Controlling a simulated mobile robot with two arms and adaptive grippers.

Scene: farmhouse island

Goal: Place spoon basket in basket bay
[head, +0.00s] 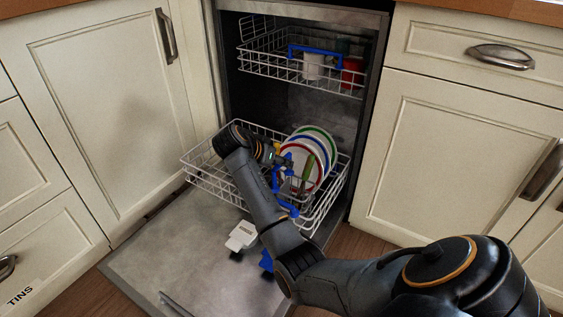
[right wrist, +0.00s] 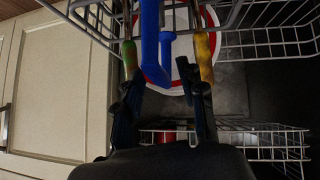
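My right gripper (right wrist: 162,68) is over the lower dishwasher rack (head: 208,183). In the right wrist view its dark fingers stand apart, with blue bars (right wrist: 151,42) between them and no clear grip. A green handle (right wrist: 129,60) and a yellow handle (right wrist: 203,56) show beside the fingers. The spoon basket's body cannot be made out clearly. In the head view blue bars (head: 287,208) stand at the rack's front, beside the plates; whether they mark the basket bay or belong to the basket I cannot tell. My left gripper is not in view.
Several plates (head: 318,140) with coloured rims stand in the lower rack. The upper rack (head: 262,66) holds a white cup (head: 314,66) and a red cup (head: 351,73). The open door (head: 180,250) bears a small white piece (head: 242,236). Cabinets flank the dishwasher.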

